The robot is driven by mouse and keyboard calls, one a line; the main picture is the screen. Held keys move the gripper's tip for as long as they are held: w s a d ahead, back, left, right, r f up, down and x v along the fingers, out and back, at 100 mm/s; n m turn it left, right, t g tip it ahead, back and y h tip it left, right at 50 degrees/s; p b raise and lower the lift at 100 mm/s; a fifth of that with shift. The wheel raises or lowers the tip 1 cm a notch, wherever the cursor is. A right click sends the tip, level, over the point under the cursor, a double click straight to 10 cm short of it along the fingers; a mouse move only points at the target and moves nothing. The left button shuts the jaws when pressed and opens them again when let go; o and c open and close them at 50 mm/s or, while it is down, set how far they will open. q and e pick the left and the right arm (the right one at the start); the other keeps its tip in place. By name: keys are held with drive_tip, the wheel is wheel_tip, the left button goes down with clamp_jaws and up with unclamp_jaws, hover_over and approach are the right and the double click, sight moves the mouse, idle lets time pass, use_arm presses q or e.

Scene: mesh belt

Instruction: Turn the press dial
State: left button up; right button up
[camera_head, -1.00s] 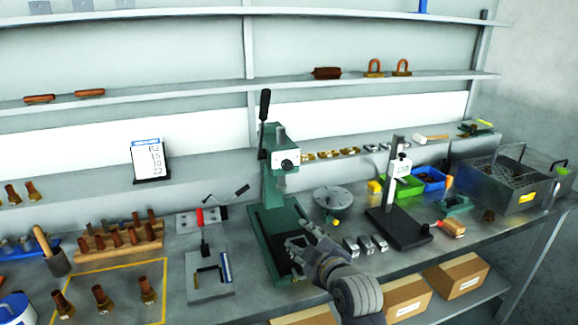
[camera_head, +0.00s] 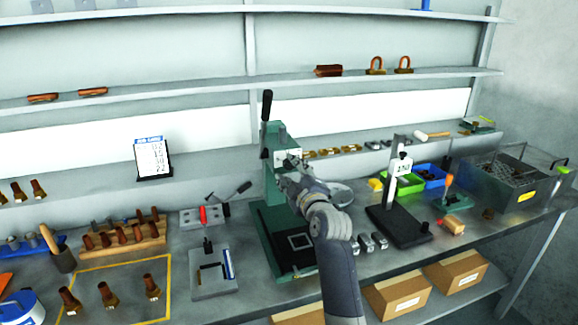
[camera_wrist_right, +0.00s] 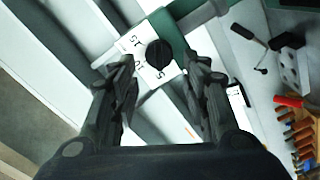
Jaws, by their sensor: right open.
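The green press (camera_head: 270,215) stands upright on the bench with a black lever handle at its top left. Its dial is a round black knob (camera_wrist_right: 159,54) on a white plate (camera_wrist_right: 140,60) with printed marks, seen in the right wrist view. The plate also shows on the press head (camera_head: 287,157) in the head view. My right gripper (camera_head: 285,178) is raised in front of the press head. In the right wrist view its two open fingers (camera_wrist_right: 165,72) point at the dial, one on each side of it; I cannot tell whether they touch it. My left gripper is not in view.
A black stand with a white gauge (camera_head: 404,167) is right of the press. A grey fixture (camera_head: 212,270) and a rack of copper parts (camera_head: 125,235) are on the left. A round plate (camera_head: 340,193) lies behind my right arm.

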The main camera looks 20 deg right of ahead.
sight(289, 165)
drive_tip(key=shift+w, duration=1.1)
drive_tip(key=c, duration=1)
drive_tip(key=shift+o, duration=0.2)
